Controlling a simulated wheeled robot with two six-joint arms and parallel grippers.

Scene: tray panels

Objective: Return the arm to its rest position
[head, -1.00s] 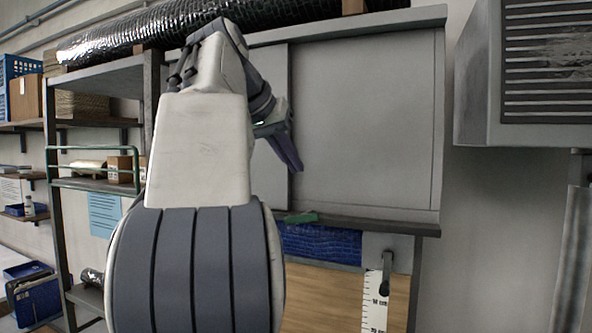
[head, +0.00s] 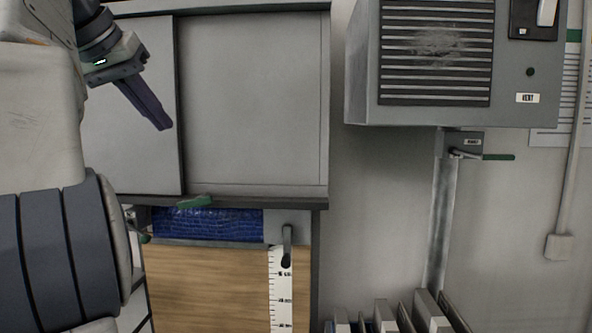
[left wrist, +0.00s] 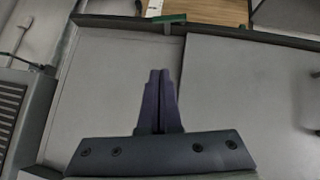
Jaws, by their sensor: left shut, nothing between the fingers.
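My left arm comes in from the left in the head view, with its gripper (head: 158,117) in front of a grey cabinet with sliding panels (head: 255,100). The two dark purple fingers are together and hold nothing. In the left wrist view the fingers (left wrist: 160,75) also lie side by side, pointing at the grey panels (left wrist: 240,95). My right gripper does not show in either view.
A grey vent box (head: 436,50) hangs on the wall at the right, with a metal pipe (head: 441,220) below it. Under the cabinet are a small green handle (head: 195,202), a blue strip (head: 210,223) and a wooden board (head: 205,285). Several upright panels (head: 385,316) stand at the bottom.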

